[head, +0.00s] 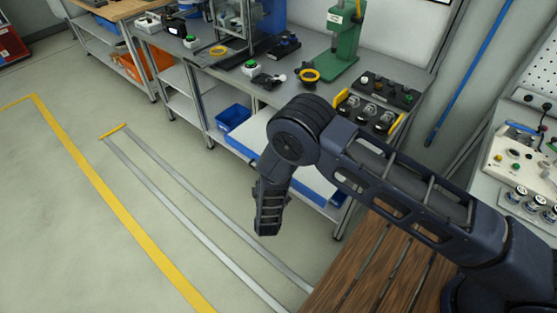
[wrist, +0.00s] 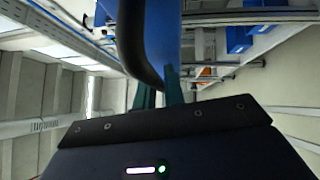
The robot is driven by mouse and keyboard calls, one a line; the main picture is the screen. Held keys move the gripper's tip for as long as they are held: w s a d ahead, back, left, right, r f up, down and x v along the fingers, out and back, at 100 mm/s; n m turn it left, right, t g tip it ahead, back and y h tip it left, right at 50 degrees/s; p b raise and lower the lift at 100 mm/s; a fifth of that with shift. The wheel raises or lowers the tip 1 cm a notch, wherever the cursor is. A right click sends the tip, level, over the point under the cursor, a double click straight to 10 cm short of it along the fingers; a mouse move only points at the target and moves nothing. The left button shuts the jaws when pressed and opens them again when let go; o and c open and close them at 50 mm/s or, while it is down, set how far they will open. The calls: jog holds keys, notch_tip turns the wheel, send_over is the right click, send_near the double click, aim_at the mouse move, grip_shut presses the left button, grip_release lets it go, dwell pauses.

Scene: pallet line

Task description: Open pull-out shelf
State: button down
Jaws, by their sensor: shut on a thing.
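The pull-out shelf, with a pale top (head: 312,178) and blue edges, sits low under the workbench in the head view, partly hidden by my arm. In the wrist view, a blue panel (wrist: 167,40) lies beyond a black curved handle (wrist: 133,38). My gripper's teal fingers (wrist: 160,92) are shut on the handle. My dark arm bends down in front of the shelf in the head view, and the fingertips are hidden there. How far out the shelf stands is hard to tell.
The workbench above holds a green press (head: 343,35), a yellow ring (head: 309,75) and a black tray (head: 385,92) of parts. A blue bin (head: 232,117) sits left of the shelf. A wooden slatted pallet (head: 375,262) is at the front right. The floor (head: 175,195) at left is clear, with inlaid rails.

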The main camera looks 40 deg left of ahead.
jog(key=s, duration=1)
jog(key=shift+s, duration=0.4)
jog(key=c, duration=1.8)
grip_release()
jog(key=shift+o, duration=0.2)
jog(key=v, duration=1.1)
jog(key=shift+a, duration=0.1)
